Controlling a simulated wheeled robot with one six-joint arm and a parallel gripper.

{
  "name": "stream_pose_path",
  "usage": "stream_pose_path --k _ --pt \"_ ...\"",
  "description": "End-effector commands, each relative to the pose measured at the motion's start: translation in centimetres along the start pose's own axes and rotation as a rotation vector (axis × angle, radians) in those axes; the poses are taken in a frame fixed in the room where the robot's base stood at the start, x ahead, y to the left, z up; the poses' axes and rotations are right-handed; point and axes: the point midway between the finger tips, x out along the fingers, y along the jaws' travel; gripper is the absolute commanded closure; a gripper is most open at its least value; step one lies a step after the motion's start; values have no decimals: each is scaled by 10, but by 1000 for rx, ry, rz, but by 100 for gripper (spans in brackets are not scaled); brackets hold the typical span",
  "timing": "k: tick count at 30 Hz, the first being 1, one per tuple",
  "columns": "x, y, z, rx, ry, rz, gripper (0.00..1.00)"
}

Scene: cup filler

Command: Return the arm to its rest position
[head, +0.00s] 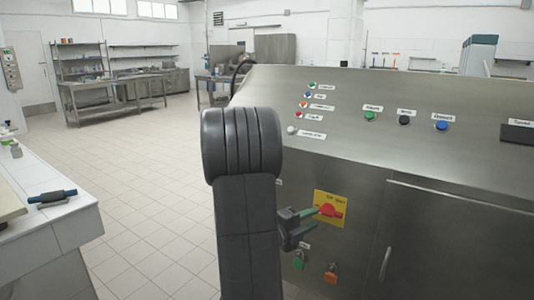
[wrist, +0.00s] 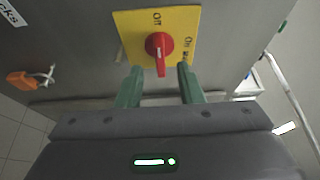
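A red rotary switch (head: 330,211) sits on a yellow plate (head: 342,207) low on the front of the steel machine. The switch also shows in the wrist view (wrist: 160,48), with its handle pointing down toward my gripper, away from the "Off" label. My gripper (head: 308,224) is in front of the switch. In the wrist view its green fingers (wrist: 159,84) are apart, one on each side of the handle's lower end. Gaps show on both sides of the handle. Nothing is held. My dark arm hides part of the machine in the head view.
The steel machine (head: 350,120) fills the right side, with several coloured buttons on its sloping panel. A green padlock (head: 298,260) and an orange padlock (head: 331,272) hang below the switch. A white counter (head: 45,232) stands left. Tiled floor (head: 150,190) is clear between.

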Motion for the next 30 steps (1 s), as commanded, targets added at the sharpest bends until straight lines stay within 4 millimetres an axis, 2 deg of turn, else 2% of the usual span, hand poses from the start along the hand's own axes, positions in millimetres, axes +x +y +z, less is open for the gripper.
stream_pose_path --k 3,10,24,30 --pt "22 0 -1 0 4 0 66" --pt "51 0 -1 0 2 1 66" --pt "48 0 0 47 -1 20 66" --pt "44 3 0 -3 -1 -1 66"
